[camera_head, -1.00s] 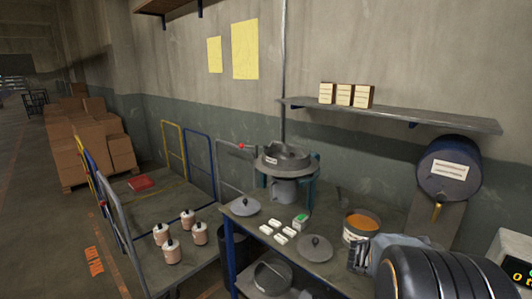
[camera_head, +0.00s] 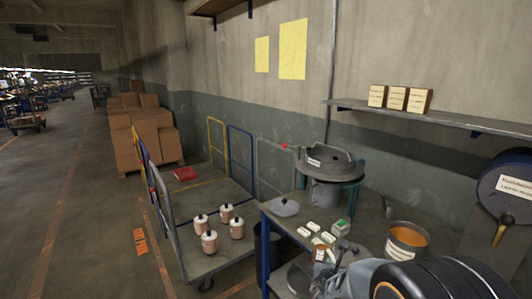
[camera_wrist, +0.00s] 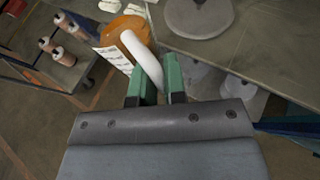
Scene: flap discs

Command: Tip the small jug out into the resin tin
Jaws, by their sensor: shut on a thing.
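The small jug, orange with a white label and a white handle (camera_wrist: 140,55), is at my gripper's fingertips in the wrist view. My gripper (camera_wrist: 160,85) is shut on the handle between its green-padded fingers. In the head view the jug (camera_head: 320,251) shows small, left of my gripper (camera_head: 336,262), in front of the workbench. It looks roughly upright; its inside is not clear. The resin tin (camera_head: 405,252), a grey can with a pale label and orange contents, stands on the bench to the right, apart from the jug. My arm hides part of the bench below it.
Flat grey lids lie on the bench, one at its left end (camera_head: 285,207). White packets and a green-white box (camera_head: 340,228) lie mid-bench. A round grey machine (camera_head: 325,160) stands behind. A blue drum (camera_head: 505,188) stands right.

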